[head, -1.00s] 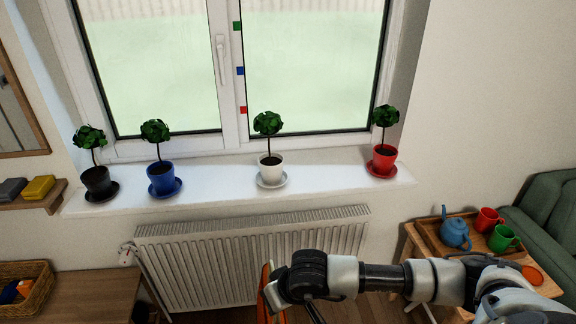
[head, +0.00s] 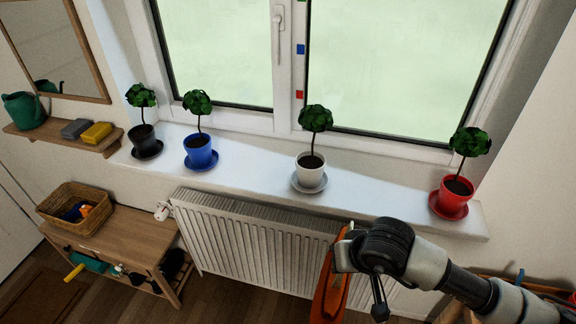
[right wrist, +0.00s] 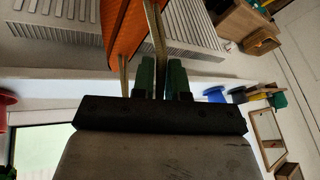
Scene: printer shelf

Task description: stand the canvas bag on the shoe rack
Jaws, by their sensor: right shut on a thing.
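The orange canvas bag (head: 330,292) hangs from my right gripper (head: 346,250) in front of the radiator in the head view. In the right wrist view the gripper's green fingers (right wrist: 160,78) are shut on the handle of the bag (right wrist: 122,28). The lower part of the bag is cut off in both views. The wooden shoe rack (head: 130,240) stands at the lower left, apart from the bag. A wicker basket (head: 62,213) sits on the left part of its top; the right part is bare. My left gripper is not in view.
Dark shoes and a green item (head: 90,263) are on the rack's lower level. The radiator (head: 250,240) lies between rack and bag. Several potted plants stand on the windowsill (head: 255,175) above. A wall shelf (head: 65,135) is over the rack.

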